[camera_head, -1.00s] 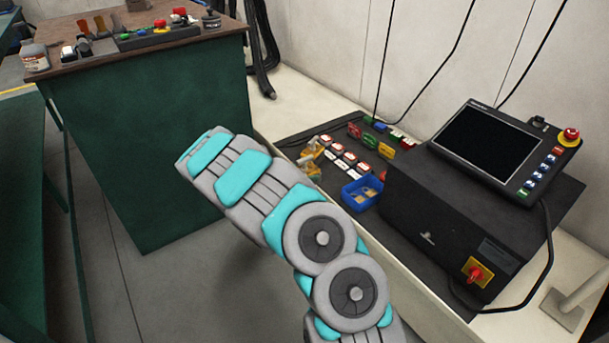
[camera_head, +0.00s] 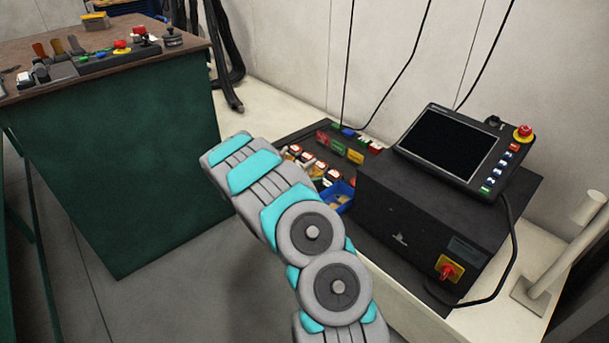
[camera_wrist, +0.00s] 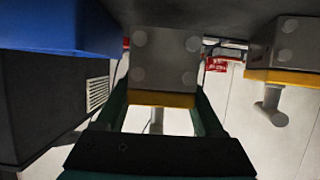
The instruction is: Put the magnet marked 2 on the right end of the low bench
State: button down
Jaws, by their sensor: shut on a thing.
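In the wrist view my gripper (camera_wrist: 160,100), with dark green fingers, is shut on a grey block with a yellow band and a grey stem, a magnet (camera_wrist: 165,60). Its number does not show, and I cannot tell whether it is clear of the dark surface. A second, similar magnet (camera_wrist: 285,45) stands to the right of it. In the head view my arm hides the gripper and both magnets. The low bench (camera_head: 275,105) is cream, with a dark mat, and runs along the wall to the lower right.
A black controller box (camera_head: 410,220) with a teach pendant (camera_head: 450,148) fills the bench's middle right. A pale post on a foot (camera_head: 565,245) stands near the right. A blue bin (camera_head: 338,198) and several coloured blocks (camera_head: 338,147) lie on the mat. A green workbench (camera_head: 120,180) is at left.

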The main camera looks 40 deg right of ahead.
jog(key=shift+w+f, duration=0.1)
jog(key=shift+f, duration=1.1)
jog(key=shift+f, duration=0.1)
grip_release()
